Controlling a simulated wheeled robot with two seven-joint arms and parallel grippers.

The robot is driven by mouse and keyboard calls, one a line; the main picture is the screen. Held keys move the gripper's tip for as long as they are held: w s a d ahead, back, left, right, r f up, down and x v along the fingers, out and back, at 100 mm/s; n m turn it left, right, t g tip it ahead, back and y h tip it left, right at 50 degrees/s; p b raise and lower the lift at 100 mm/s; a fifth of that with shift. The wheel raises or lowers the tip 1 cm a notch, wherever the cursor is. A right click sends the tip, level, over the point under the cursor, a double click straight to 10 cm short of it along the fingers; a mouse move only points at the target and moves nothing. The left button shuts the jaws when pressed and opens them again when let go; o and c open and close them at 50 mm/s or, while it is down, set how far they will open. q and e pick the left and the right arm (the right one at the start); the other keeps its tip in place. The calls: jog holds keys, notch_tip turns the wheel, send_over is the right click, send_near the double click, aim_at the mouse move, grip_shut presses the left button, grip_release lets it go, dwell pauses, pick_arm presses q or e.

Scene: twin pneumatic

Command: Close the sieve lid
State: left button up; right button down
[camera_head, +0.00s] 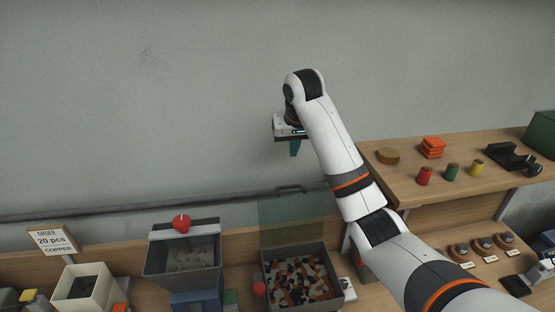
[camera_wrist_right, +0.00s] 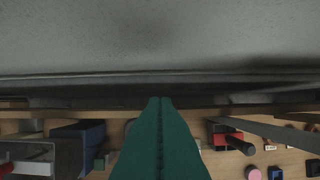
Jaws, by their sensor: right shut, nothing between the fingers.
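The sieve is a dark square box (camera_head: 343,293) full of mixed orange, white and dark pieces. Its lid (camera_head: 280,225), a see-through greenish panel with a dark handle (camera_head: 291,188) on its top edge, stands up open at the back of the box. My right gripper (camera_head: 295,150) is in the air above the lid handle, apart from it, with its teal fingers pointing down. In the right wrist view its fingers (camera_wrist_right: 160,100) are shut together with nothing between them. I cannot make out the lid in that view. My left gripper is not in view.
A grey bin (camera_head: 155,258) with a red knob stands left of the sieve, and a cream box (camera_head: 70,295) farther left. A wooden shelf (camera_head: 480,185) with coloured spools and discs is at right. A rail (camera_head: 130,208) runs along the wall. My right arm crosses the right side.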

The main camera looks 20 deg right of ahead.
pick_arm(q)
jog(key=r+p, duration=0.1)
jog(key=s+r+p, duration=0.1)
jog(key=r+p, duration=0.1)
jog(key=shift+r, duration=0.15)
pick_arm(e)
notch_tip(320, 180, down, 9)
dwell(0.5)
jog(key=shift+f, duration=0.1)
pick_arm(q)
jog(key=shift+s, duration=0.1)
pick_arm(e)
jog(key=shift+a, duration=0.1)
